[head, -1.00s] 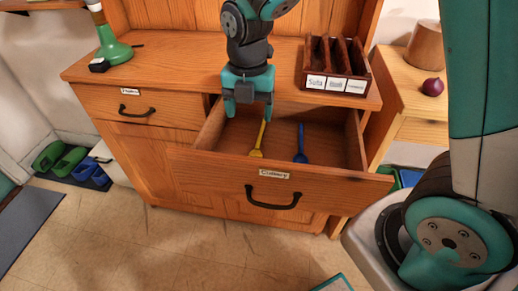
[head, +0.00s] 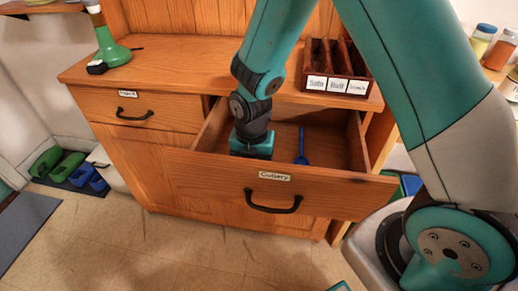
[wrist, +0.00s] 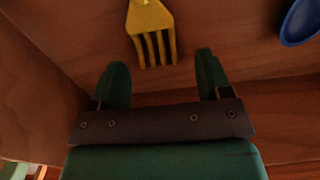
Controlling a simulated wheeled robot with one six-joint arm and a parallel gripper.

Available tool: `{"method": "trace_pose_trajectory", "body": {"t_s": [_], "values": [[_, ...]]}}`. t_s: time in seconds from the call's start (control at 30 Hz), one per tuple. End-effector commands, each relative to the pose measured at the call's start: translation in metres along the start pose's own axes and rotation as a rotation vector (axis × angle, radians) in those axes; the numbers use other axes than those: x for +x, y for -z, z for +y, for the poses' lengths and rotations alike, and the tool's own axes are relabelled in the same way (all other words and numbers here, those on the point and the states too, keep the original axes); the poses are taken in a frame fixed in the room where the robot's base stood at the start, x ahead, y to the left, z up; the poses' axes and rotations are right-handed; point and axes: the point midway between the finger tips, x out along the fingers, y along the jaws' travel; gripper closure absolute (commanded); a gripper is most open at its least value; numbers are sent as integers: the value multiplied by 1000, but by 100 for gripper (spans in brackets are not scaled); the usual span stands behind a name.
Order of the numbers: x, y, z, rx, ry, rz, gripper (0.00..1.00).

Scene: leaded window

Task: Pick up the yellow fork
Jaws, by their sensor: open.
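The yellow fork (wrist: 152,30) lies on the wooden floor of the open drawer. In the wrist view its tines point toward my gripper (wrist: 160,82), between the lines of the two fingers. My gripper is open and empty, with a finger on each side and the tine tips just beyond or level with the fingertips. In the head view my gripper (head: 250,145) is down inside the left part of the drawer (head: 225,178) labelled "Cutlery", and it hides the fork there.
A blue spoon (head: 301,147) lies to the right in the drawer; its bowl shows in the wrist view (wrist: 299,22). The drawer's front and left wall stand close to my gripper. A labelled wooden organizer (head: 338,85) and a green lamp-like object (head: 110,48) stand on the top.

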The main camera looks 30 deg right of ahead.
Motion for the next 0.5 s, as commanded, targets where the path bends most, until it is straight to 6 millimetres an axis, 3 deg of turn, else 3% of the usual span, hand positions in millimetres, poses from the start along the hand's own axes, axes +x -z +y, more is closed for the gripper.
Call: {"method": "trace_pose_trajectory", "body": {"t_s": [0.1,0.33,0.5], "values": [[10,0,0,0,0,0,29],[11,0,0,0,-2,-1,29],[10,0,0,0,-2,-1,68]]}}
